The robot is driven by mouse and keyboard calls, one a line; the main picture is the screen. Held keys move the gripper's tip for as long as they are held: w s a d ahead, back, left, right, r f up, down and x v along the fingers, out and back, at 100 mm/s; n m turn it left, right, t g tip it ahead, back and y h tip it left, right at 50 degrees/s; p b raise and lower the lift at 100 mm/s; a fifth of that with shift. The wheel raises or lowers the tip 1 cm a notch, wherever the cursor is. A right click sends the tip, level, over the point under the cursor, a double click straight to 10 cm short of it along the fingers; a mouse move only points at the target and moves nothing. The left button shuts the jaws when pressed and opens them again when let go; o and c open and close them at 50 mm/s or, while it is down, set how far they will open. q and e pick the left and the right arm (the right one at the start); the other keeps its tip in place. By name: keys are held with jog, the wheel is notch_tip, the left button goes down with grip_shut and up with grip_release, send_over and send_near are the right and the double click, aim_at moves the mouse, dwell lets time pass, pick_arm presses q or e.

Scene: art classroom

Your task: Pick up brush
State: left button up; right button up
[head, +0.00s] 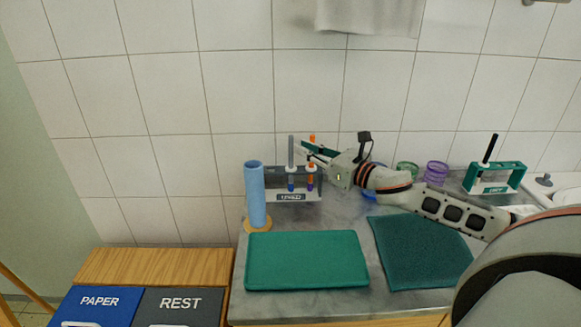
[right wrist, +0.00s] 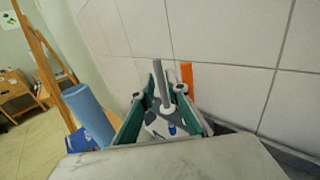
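A grey-handled brush (head: 290,152) with a blue tip and an orange-handled brush (head: 312,180) stand upright in a rack (head: 299,196) with a dark label at the counter's back. My right gripper (head: 301,149) reaches in from the right at the height of the handles. In the right wrist view, its two fingers (right wrist: 158,95) are spread, with the grey handle (right wrist: 161,80) between them and no clear contact. The orange handle (right wrist: 187,75) is outside, by the right finger. My left gripper is not in view.
A blue cylinder (head: 255,190) stands left of the rack. A green tray (head: 306,261) and a dark green mat (head: 420,252) lie in front. A second rack (head: 495,180) holds a black brush (head: 490,148). Green (head: 407,168) and purple (head: 437,171) cups stand behind my arm. A tiled wall is close behind.

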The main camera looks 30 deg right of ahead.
send_over(291, 167)
jog(key=shift+w+d, duration=0.2)
jog(key=shift+w, duration=0.15)
dwell(0.3)
jog(key=shift+c, duration=0.3)
grip_shut()
